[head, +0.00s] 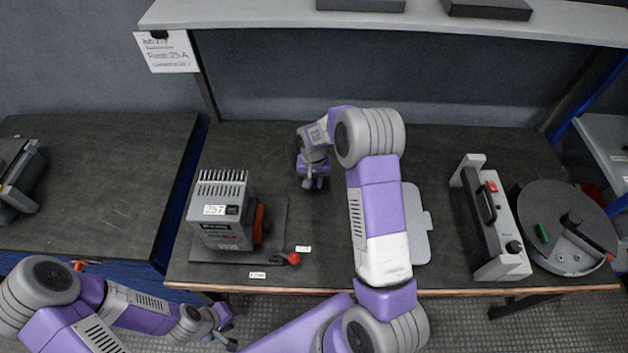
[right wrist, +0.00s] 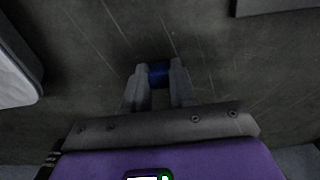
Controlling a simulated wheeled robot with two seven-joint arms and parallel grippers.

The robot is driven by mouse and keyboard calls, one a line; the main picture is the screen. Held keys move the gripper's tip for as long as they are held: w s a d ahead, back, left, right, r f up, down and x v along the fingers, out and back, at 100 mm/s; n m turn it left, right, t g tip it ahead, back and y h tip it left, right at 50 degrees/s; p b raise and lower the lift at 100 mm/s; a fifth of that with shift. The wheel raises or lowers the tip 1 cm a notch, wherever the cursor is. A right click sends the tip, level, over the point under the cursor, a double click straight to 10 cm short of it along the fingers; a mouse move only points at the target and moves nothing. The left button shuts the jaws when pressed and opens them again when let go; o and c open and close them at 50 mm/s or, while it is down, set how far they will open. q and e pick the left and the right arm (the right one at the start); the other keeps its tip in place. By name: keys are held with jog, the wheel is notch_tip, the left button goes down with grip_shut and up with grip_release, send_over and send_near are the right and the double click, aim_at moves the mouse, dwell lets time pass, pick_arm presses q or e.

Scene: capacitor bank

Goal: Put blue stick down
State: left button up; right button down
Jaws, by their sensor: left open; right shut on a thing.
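My right gripper (head: 313,183) reaches over the dark bench to the middle, beside the machine with the pin-topped block. In the right wrist view its two fingers (right wrist: 158,80) are shut on the blue stick (right wrist: 159,74), of which only a short dark blue piece shows between the fingertips. The dark bench top lies behind it; I cannot tell whether the stick touches it. In the head view the stick cannot be made out. My left gripper (head: 222,330) is open and empty, low at the front left, off the bench's front edge.
A grey machine (head: 222,222) with a red-knobbed lever (head: 293,258) stands on the bench's left. A light grey plate (head: 416,225) lies partly under my right arm. A white handled unit (head: 506,235) and a round grey device (head: 560,225) stand at right. Bench around the right gripper is clear.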

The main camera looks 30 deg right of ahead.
jog(key=shift+f, duration=0.4)
jog(key=c, duration=0.9)
grip_release()
jog(key=shift+r, duration=0.1)
jog(key=shift+r, duration=0.25)
notch_tip(320, 180, up, 13)
jog(key=p, duration=0.3)
jog(key=shift+f, duration=0.2)
